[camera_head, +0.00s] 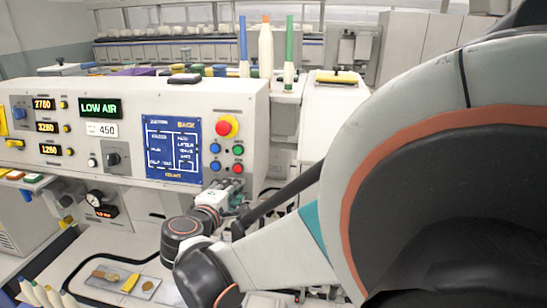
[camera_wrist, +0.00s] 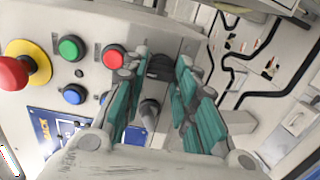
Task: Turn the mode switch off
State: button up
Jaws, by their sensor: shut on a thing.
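My gripper (camera_wrist: 158,85) is at the lower right corner of the control panel, below the coloured push buttons. Its teal-padded fingers stand on both sides of a dark switch (camera_wrist: 160,68), which I take to be the mode switch, and are shut on it. A grey rounded stub (camera_wrist: 150,112) also shows between the fingers. In the head view my gripper (camera_head: 238,200) and wrist hide this switch, so its setting cannot be read. Another dark rotary selector (camera_head: 113,158) sits farther left on the panel, away from my gripper.
A red emergency button (camera_head: 227,126) on yellow, and green, red (camera_wrist: 115,57) and blue (camera_wrist: 73,94) buttons, lie close to my fingers. A blue screen (camera_head: 173,148) is left of them. Several coloured cones stand behind the panel. A tray (camera_head: 110,283) with small pieces lies below.

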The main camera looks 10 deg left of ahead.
jog(key=o, duration=1)
jog(key=shift+f, duration=0.1)
jog(key=shift+o, duration=0.2)
